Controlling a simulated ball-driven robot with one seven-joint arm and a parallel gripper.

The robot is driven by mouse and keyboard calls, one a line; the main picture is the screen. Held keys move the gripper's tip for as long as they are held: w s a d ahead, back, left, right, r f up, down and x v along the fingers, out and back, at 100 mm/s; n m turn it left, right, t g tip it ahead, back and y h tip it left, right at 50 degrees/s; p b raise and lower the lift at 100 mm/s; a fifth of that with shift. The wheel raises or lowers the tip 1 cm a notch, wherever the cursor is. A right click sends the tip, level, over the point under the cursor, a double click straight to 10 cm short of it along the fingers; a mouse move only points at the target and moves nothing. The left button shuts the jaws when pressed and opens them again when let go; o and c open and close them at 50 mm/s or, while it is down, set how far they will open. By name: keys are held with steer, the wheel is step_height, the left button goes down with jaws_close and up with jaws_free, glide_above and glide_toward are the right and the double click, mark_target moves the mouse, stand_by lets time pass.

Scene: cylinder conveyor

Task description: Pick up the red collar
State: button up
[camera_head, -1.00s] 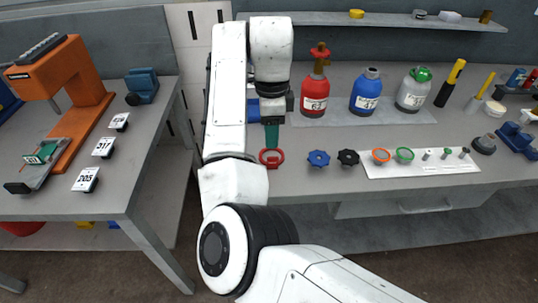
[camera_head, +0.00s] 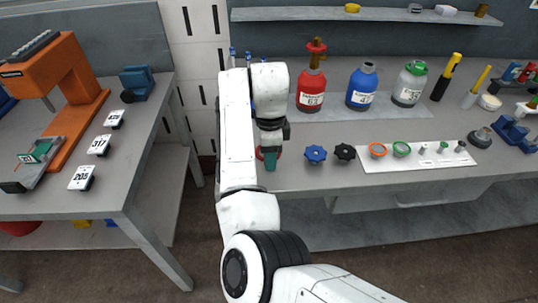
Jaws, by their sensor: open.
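The red collar (camera_head: 259,154) is a ring lying near the front edge of the grey bench, left of the blue knob. My gripper (camera_head: 271,182), with green fingers, is in front of it in the head view and hides its middle. Only bits of red show beside the gripper. The gripper is open; whether the fingers touch the collar cannot be seen.
A blue knob (camera_head: 316,154) and a black knob (camera_head: 345,152) lie to the right, then a white board (camera_head: 400,164) with rings and small pegs. Red (camera_head: 311,90), blue (camera_head: 362,88) and white (camera_head: 409,86) bottles stand behind. A side bench (camera_head: 130,160) is at left.

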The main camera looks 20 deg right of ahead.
steer(key=shift+c, duration=0.2)
jaws_close()
steer(key=shift+r, duration=0.15)
